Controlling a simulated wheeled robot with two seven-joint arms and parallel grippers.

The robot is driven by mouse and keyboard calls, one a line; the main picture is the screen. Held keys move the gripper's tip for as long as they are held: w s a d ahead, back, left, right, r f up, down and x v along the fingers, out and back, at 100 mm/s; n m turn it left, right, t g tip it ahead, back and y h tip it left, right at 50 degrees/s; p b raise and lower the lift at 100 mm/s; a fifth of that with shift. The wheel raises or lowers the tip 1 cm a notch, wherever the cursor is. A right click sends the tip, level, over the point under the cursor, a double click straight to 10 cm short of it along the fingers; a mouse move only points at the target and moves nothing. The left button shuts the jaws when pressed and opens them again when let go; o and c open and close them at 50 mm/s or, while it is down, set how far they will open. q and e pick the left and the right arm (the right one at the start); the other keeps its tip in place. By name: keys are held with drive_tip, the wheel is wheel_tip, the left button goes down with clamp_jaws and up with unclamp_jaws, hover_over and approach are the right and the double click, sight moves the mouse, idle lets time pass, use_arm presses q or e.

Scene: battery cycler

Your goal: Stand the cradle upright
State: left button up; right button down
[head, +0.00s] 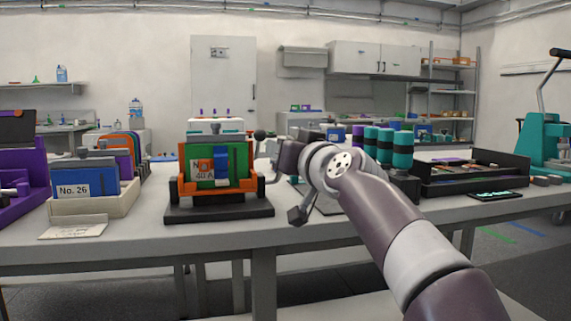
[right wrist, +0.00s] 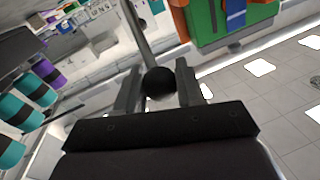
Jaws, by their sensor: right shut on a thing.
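The cradle (head: 174,188) is an orange frame on a dark base plate (head: 222,212). It holds a green block (head: 238,158) with a blue strip and a label reading 40 A. How far it leans is hard to tell. In the right wrist view the green block (right wrist: 203,22) shows at the top right. My right gripper (right wrist: 160,86) is shut on a black ball knob (right wrist: 160,83) at the end of a grey rod (right wrist: 138,30). In the head view this gripper (head: 277,153) is just right of the cradle, partly hidden by its own wrist. My left gripper is out of view.
A pale box with a blue No. 26 block (head: 72,190) stands left of the cradle, with a card (head: 74,227) in front. Teal cylinders (head: 402,150) and a black tray (head: 470,178) are to the right. The bench front (head: 200,240) is clear.

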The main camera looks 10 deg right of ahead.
drive_tip(key=shift+w+a+f, duration=0.1)
drive_tip(key=shift+f, duration=0.3)
drive_tip(key=c, duration=1.1)
unclamp_jaws()
drive_tip(key=o, duration=0.4)
drive_tip(key=shift+c, duration=0.2)
drive_tip(key=shift+r, duration=0.2)
drive_tip(key=b+v, duration=0.3)
drive_tip(key=v, duration=1)
drive_tip(key=shift+b, duration=0.3)
